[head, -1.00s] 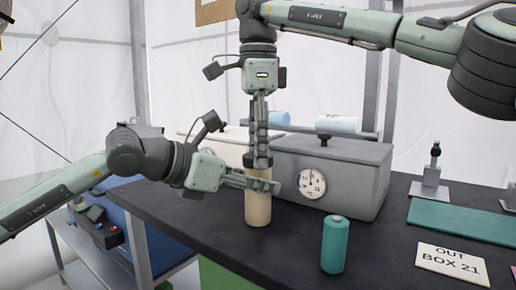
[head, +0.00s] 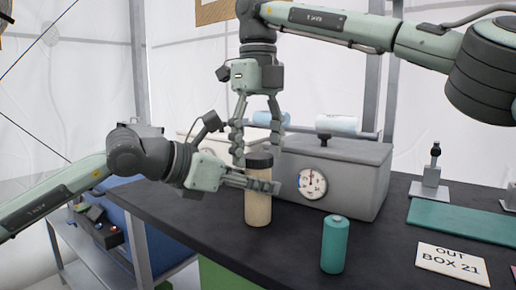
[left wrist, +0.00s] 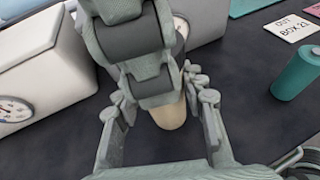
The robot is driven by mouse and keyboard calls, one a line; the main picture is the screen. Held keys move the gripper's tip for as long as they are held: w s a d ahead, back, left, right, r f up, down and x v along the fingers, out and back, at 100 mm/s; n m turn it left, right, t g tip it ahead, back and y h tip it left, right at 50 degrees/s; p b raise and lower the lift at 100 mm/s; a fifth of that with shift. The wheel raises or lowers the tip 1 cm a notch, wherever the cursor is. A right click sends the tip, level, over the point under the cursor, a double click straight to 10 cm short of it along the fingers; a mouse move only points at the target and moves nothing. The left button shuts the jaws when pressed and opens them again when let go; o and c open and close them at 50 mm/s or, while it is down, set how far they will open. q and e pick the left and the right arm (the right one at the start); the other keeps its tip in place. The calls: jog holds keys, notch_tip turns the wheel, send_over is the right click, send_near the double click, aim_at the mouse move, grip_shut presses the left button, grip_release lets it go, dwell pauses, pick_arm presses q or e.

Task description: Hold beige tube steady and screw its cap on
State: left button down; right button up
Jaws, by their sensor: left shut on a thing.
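A grey box with a dial (head: 345,172) stands close behind the tube. A teal cylinder (head: 335,246) stands to the right, near the "OUT BOX 21" card (head: 452,263). A teal mat (head: 458,222) lies farther right. The table between tube and teal cylinder is clear.

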jog(key=shift+r, duration=2.25)
jog(key=shift+c, duration=0.4)
jog(key=n, duration=0.1)
jog(key=r+n, duration=0.1)
jog(key=n, duration=0.1)
jog(key=shift+r, duration=0.25)
notch_tip(320, 180, up, 2)
jog(key=n, duration=0.4)
jog(key=shift+f, duration=4.05)
